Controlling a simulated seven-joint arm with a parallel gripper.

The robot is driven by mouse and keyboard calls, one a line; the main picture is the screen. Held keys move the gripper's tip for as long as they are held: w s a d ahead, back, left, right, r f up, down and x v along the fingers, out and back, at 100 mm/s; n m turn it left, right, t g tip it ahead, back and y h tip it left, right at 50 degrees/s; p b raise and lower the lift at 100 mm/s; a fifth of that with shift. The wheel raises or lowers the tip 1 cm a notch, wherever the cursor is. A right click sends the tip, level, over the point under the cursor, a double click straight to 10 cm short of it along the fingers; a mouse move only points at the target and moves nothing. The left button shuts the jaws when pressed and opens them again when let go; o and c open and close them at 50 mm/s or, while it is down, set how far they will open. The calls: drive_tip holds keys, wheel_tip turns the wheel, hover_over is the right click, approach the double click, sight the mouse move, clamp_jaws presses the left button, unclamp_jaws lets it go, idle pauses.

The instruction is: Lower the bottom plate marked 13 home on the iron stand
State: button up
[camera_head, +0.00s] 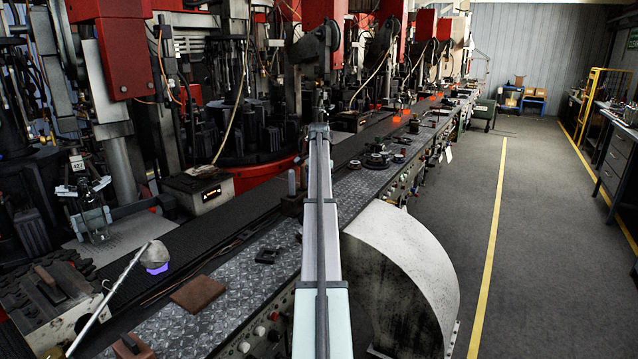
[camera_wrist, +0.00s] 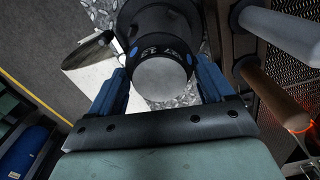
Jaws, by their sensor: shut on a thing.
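In the wrist view my gripper (camera_wrist: 164,72) has its two blue fingers on either side of a dark round piece with a pale grey round end. White characters on its dark rim (camera_wrist: 152,51) look like 13, partly unclear; I take it for the bottom plate. A wider dark round body (camera_wrist: 133,20) shows beyond it; I cannot tell whether this is the iron stand or part of the plate, nor whether the two touch. In the head view my arm reaches away over the bench, and its gripper and the plate are hidden.
In the wrist view a grey post (camera_wrist: 275,32) and a brown post (camera_wrist: 275,95) stand close on the right, near a perforated panel. In the head view a patterned metal bench top (camera_head: 245,295) runs beneath my arm, with a large pale curved housing (camera_head: 405,275) to its right.

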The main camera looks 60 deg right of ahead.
drive_tip(key=shift+f, duration=2.9)
drive_tip(key=shift+f, duration=1)
drive_tip(key=o, duration=1.1)
drive_tip(key=shift+f, duration=0.1)
drive_tip(key=shift+o, duration=0.2)
wheel_tip(320, 180, up, 14)
wheel_tip(320, 180, up, 7)
idle(0.9)
idle(0.4)
